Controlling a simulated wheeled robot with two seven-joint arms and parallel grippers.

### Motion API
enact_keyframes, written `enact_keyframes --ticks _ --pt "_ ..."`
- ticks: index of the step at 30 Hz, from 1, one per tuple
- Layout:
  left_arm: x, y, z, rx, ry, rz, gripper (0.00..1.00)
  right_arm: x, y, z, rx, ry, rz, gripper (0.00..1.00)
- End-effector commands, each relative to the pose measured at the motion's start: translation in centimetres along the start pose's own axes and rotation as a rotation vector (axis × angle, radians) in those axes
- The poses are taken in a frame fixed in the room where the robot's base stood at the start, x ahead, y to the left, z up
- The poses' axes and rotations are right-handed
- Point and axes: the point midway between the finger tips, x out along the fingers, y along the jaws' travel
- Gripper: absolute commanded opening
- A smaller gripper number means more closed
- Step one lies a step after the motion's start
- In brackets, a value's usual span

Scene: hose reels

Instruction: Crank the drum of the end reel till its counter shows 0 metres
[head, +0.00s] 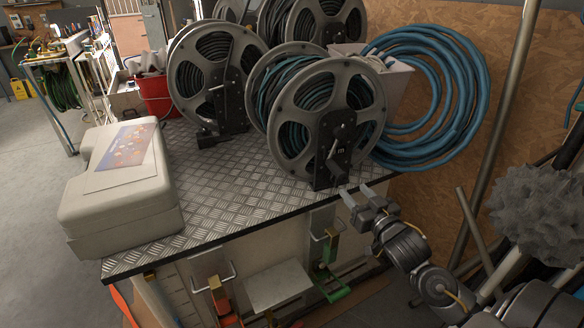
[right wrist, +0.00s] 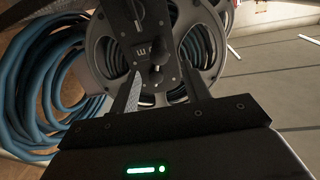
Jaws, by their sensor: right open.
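The end reel (head: 290,125), a grey spoked drum wound with dark hose, stands at the front right of the tread-plate bench. Its black bracket (head: 325,172) faces me and carries a dark crank (head: 338,150). Small white marks on the bracket are too small to read as a counter. My right gripper (head: 354,189) is open and empty, just in front of and below the bracket. In the right wrist view the reel (right wrist: 100,55) lies beyond the open fingers (right wrist: 160,72), and dark knobs (right wrist: 156,77) show between them; contact cannot be told. My left gripper is out of view.
Another reel (head: 190,75) stands at left, with more reels behind. Coiled blue hose (head: 450,100) hangs on the board at right. A beige case (head: 120,185) sits on the bench's left end, a red bucket (head: 155,95) behind. The bench top (head: 220,190) between is clear.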

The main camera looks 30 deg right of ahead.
Motion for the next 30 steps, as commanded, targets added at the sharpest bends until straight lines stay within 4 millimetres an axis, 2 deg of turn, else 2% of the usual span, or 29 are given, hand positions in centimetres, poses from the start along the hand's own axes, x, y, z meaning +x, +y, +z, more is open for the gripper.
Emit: enact_keyframes --ticks 5,8,21,25,30 --pt "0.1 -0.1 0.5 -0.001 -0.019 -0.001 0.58 0.2 0.3 0.1 0.000 -0.007 0.007 0.47" --pt "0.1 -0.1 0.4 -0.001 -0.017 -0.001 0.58 1.1 0.2 0.1 -0.001 -0.005 0.006 0.47" --pt "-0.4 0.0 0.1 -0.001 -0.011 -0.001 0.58 8.7 0.2 0.0 -0.001 -0.003 0.006 0.47" --pt "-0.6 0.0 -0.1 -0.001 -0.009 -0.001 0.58 10.1 0.2 0.1 0.000 -0.004 0.005 0.47" --pt "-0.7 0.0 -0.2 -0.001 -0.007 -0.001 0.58 10.8 0.2 0.1 -0.001 -0.005 0.004 0.47"
